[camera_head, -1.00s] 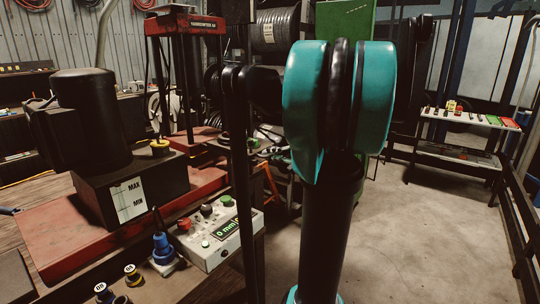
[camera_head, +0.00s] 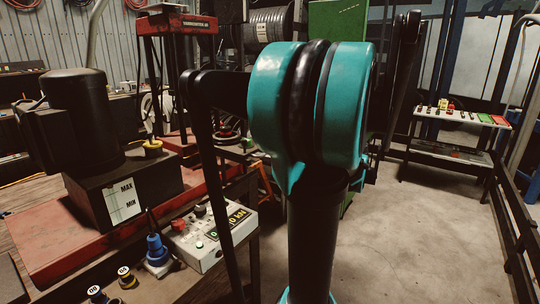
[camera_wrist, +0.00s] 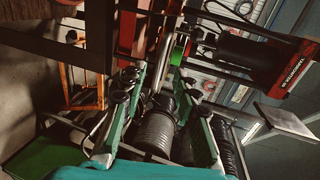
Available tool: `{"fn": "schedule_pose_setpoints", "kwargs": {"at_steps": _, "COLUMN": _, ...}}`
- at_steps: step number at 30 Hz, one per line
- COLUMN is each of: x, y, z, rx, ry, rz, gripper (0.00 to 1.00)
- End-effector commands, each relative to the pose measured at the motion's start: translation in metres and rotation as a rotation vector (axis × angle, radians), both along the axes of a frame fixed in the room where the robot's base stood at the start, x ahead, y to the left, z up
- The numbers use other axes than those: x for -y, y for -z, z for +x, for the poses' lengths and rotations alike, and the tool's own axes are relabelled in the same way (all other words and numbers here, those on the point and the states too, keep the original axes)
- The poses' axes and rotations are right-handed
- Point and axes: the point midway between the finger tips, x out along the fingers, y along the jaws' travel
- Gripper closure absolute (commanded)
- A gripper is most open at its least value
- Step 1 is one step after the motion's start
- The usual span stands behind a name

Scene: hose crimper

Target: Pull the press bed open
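A red press stands at the back left in the head view; its red head (camera_head: 180,23) sits on dark posts above a red lower part (camera_head: 180,140). I cannot tell for sure which piece is the bed; my arm covers part of that area. The wrist view is turned sideways and shows the press's red head (camera_wrist: 298,68) at right. My gripper (camera_wrist: 159,78) shows there as two teal-green fingers with black joints. The fingers are apart, with nothing clearly held between them. The press is beyond the fingertips. My gripper is hidden in the head view.
A black motor (camera_head: 85,115) on an oil tank (camera_head: 90,200) and a control box (camera_head: 205,240) stand on the left bench. A black hose reel (camera_head: 278,25) is behind. Clear floor (camera_head: 400,230) lies at right.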

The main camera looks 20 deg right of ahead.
Motion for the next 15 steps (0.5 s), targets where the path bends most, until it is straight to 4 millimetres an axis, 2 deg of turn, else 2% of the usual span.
{"fn": "schedule_pose_setpoints", "kwargs": {"at_steps": 6, "x": 0.02, "y": -0.007, "z": -0.027, "rx": 0.0, "ry": 0.004, "rz": -0.001, "gripper": 0.7}}
{"fn": "schedule_pose_setpoints", "kwargs": {"at_steps": 15, "x": 0.03, "y": -0.011, "z": -0.042, "rx": 0.0, "ry": 0.0, "rz": 0.0, "gripper": 0.7}}
